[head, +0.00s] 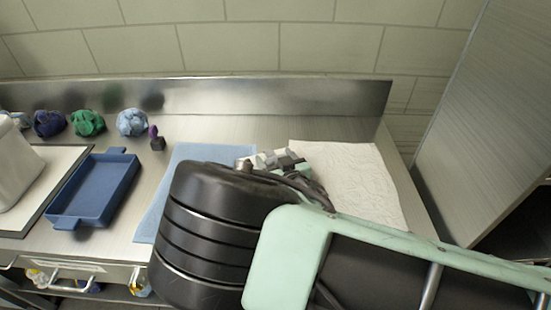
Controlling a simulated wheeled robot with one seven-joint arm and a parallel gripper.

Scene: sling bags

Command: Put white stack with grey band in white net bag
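My dark and mint-green arm covers the middle and lower right of the head view. Behind its wrist, small white, grey and dark parts show at what looks like my gripper (274,159). The fingers are mostly hidden, so I cannot tell if they are open or hold anything. I cannot clearly pick out the white stack with grey band; some of the pale parts there may belong to it. I cannot make out a white net bag either; the arm hides much of the counter.
A blue tray (97,186) lies on the left. Blue (132,122), green (88,123) and navy (49,124) bundles line the back. A small dark item (157,141) stands near them. A light blue cloth (196,153) and white towel (352,180) lie flat. A metal panel (478,120) rises right.

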